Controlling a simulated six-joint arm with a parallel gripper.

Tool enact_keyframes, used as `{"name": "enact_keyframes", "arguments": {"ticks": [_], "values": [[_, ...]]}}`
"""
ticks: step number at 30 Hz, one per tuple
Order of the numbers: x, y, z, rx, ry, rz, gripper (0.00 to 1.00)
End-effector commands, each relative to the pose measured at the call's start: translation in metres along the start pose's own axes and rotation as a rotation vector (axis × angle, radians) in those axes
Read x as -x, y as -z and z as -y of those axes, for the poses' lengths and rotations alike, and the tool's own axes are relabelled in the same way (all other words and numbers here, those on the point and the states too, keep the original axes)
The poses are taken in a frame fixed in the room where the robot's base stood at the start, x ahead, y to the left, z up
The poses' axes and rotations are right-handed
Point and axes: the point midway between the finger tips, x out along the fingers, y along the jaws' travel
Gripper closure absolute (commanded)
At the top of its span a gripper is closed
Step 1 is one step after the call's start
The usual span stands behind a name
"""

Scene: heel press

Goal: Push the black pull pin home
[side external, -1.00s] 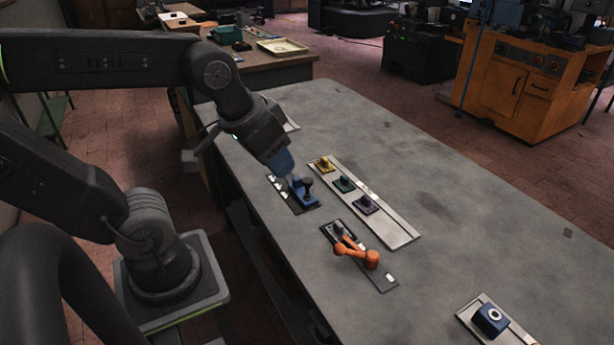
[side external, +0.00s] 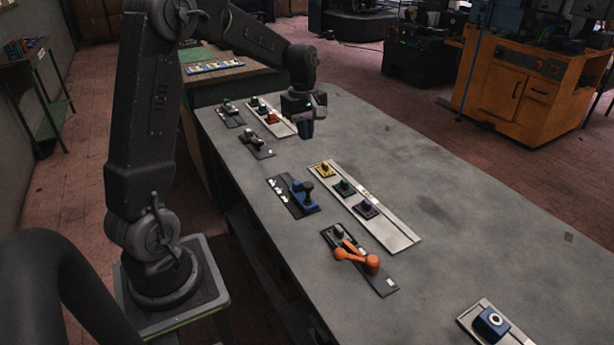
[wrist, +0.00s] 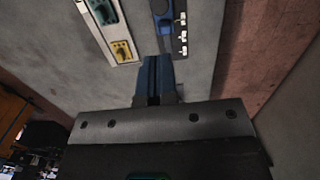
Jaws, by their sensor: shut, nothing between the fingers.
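My gripper (side external: 307,132) is raised above the table, beyond and apart from the blue block. Its blue fingers (wrist: 154,80) are shut and empty, pointing down.
A pale rail (side external: 390,228) with yellow, green and purple blocks lies right of the blue block. An orange handle (side external: 357,256) on a dark plate is nearer. More small fixtures (side external: 257,145) stand at the far end. A navy block (side external: 491,322) is at front right.

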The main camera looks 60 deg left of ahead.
Motion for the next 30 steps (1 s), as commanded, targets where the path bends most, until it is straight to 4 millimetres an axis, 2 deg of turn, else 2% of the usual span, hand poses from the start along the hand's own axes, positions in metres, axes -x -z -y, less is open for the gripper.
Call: {"name": "enact_keyframes", "arguments": {"ticks": [12, 18, 24, 30], "values": [[-0.080, -0.002, 0.001, -0.005, 0.005, 0.003, 1.00], [-0.113, -0.002, 0.001, -0.006, 0.003, 0.002, 1.00], [-0.130, -0.001, 0.001, -0.006, 0.000, 0.000, 1.00], [-0.133, -0.001, 0.001, -0.006, 0.000, -0.001, 1.00]]}}
